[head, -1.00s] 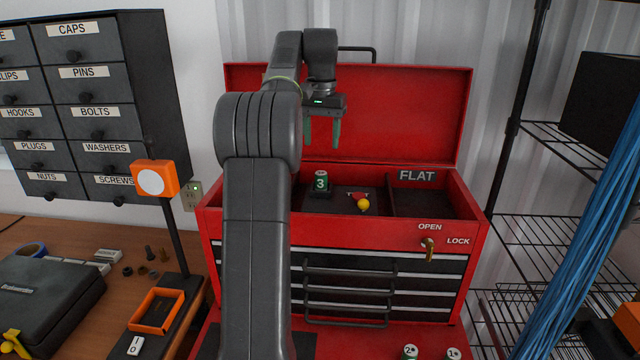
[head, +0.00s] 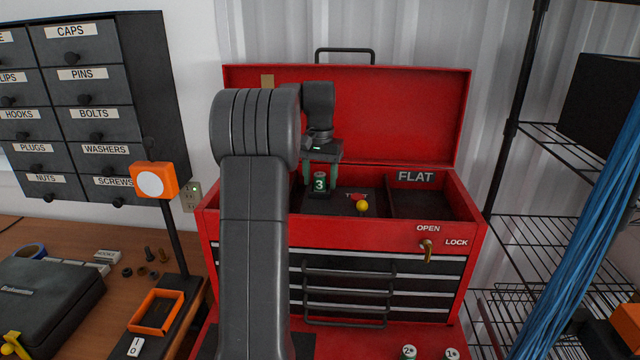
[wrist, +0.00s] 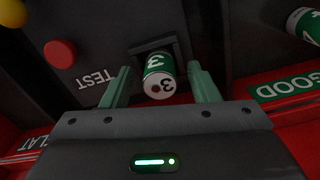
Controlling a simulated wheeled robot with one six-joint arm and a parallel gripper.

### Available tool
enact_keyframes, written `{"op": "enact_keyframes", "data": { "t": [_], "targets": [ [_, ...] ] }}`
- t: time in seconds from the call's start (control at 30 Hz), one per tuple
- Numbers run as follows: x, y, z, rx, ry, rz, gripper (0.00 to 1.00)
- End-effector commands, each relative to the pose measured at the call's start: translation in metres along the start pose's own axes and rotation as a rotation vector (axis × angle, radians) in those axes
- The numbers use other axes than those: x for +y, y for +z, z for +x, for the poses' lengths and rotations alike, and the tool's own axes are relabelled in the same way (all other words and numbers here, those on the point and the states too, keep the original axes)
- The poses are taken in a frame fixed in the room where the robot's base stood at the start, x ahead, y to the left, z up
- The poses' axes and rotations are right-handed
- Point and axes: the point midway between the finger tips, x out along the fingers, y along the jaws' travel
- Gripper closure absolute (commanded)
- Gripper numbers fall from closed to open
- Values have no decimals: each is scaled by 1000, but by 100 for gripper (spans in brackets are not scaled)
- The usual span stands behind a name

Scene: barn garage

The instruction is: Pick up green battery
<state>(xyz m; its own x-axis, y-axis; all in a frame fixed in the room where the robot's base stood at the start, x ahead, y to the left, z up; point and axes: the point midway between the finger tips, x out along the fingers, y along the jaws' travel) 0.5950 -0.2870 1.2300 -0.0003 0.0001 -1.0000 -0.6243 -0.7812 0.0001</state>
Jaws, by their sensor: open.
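The green battery (head: 319,182), marked with a white 3, stands upright in a dark holder in the top tray of the red toolbox (head: 350,235). It also shows in the wrist view (wrist: 158,75), between my two green fingers and apart from both. My gripper (head: 322,170) is open and reaches down into the tray at the battery; in the wrist view its fingertips (wrist: 160,75) sit either side of the battery. Part of the far finger is hidden by the battery in the head view.
A red button (wrist: 60,53) by a TEST label and a yellow ball (head: 362,206) are beside the holder. Another green battery (wrist: 306,24) lies near a GOOD label (wrist: 285,88). The raised lid (head: 410,115) stands behind. The FLAT compartment (head: 430,202) looks empty.

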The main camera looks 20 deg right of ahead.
Motion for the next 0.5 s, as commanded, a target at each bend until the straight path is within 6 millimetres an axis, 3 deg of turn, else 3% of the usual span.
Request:
{"op": "enact_keyframes", "data": {
  "t": [0.13,0.4,0.5],
  "targets": [
    [0,0,0,0,0,0,45],
    [0,0,0,0,0,0,96],
    [0,0,0,1,0,0,100]
  ]
}}
